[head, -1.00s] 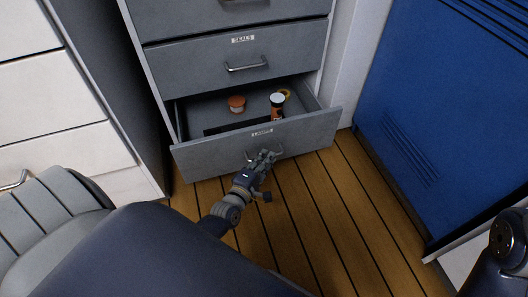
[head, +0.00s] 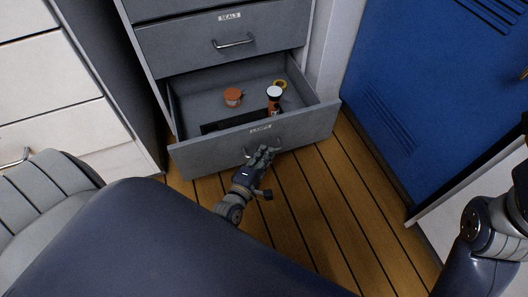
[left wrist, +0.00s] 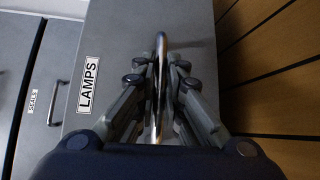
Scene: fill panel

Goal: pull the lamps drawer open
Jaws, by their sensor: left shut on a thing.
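The lamps drawer (head: 210,160) is the bottom grey drawer and stands well open in the head view. Its front bears a LAMPS label, which reads clearly in the left wrist view (left wrist: 88,84). My left gripper (head: 262,154) is at the front of this drawer, shut on its metal handle. In the left wrist view the handle (left wrist: 160,62) runs between the two fingers (left wrist: 160,95).
The SEALS drawer (head: 270,38) above is shut. White drawers (head: 50,85) stand at the left and a blue locker (head: 415,90) at the right. Plank floor (head: 330,210) in front of the open drawer is clear. Part of my right arm (head: 490,225) shows at right; its gripper is not seen.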

